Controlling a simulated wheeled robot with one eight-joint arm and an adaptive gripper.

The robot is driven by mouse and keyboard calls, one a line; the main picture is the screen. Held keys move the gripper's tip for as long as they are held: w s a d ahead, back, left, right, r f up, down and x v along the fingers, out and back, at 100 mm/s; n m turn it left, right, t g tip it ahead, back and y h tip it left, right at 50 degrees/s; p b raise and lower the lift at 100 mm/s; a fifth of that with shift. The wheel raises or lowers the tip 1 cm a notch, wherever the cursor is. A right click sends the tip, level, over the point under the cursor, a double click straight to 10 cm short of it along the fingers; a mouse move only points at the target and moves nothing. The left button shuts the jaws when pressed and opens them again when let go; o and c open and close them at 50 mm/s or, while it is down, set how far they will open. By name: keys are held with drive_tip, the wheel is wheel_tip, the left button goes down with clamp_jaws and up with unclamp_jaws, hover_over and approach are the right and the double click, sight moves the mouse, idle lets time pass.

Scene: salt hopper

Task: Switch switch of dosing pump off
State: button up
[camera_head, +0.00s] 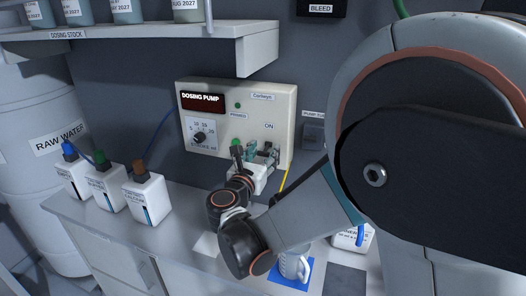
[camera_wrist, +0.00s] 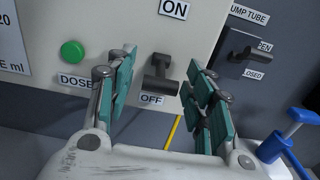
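The dosing pump (camera_head: 268,115) is a pale box on the back wall with a dark display and a round dial. Its dark switch (camera_wrist: 160,75) shows in the wrist view, between an ON label above and an OFF label below. My gripper (camera_wrist: 160,66) is open, with one green-padded finger on each side of the switch and visible gaps between. In the head view my gripper (camera_head: 262,153) is at the lower right of the pump front, and the switch is largely hidden there.
A green DOSE button (camera_wrist: 73,53) is close left of my gripper. A pump tube switch (camera_wrist: 250,55) is to the right. Several white bottles, including one with an orange cap (camera_head: 147,190), stand on the counter. A shelf (camera_head: 150,32) overhangs at upper left. A mug (camera_head: 293,266) stands below my arm.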

drive_tip(key=c, duration=1)
drive_tip(key=shift+f, duration=0.15)
drive_tip(key=f+t+b, duration=0.1)
drive_tip(key=b, duration=0.2)
drive_tip(key=t+b, duration=0.1)
drive_tip(key=t+h+b, duration=0.1)
drive_tip(key=b, duration=0.1)
drive_tip(key=shift+w+d+f, duration=0.1)
drive_tip(key=shift+w+f, duration=0.05)
drive_tip(key=shift+f, duration=0.15)
drive_tip(key=shift+b, duration=0.65)
drive_tip(key=shift+r, duration=0.1)
drive_tip(key=o, duration=1.1)
